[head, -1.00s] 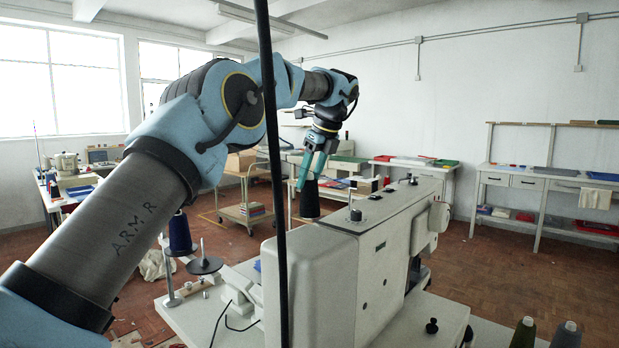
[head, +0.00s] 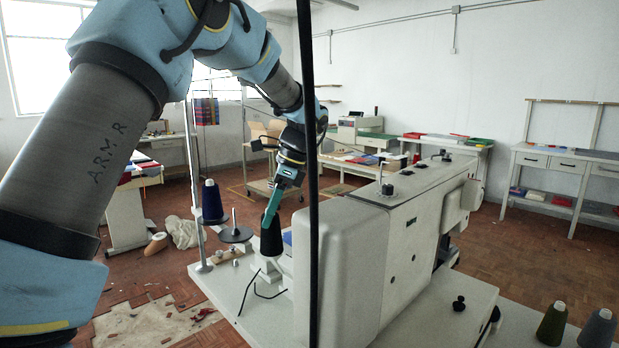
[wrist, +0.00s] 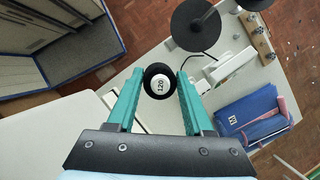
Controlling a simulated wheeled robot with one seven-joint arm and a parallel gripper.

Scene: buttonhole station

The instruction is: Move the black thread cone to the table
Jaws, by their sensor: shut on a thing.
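The black thread cone (head: 271,241) hangs narrow end up in my gripper (head: 272,212), whose teal fingers are shut on its top. In the wrist view the cone's round end with a white "120" label (wrist: 159,86) sits between the two fingers (wrist: 158,76). The cone is over the white sewing table (head: 225,288), left of the white sewing machine (head: 350,240). I cannot tell whether its base touches the table.
A thread stand with a dark blue cone (head: 212,203) and an empty black disc (head: 236,235) stands close left of the cone. A blue folded item (wrist: 250,115) lies nearby. Olive (head: 551,325) and grey (head: 597,331) cones stand front right. A thin dark pole crosses the view.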

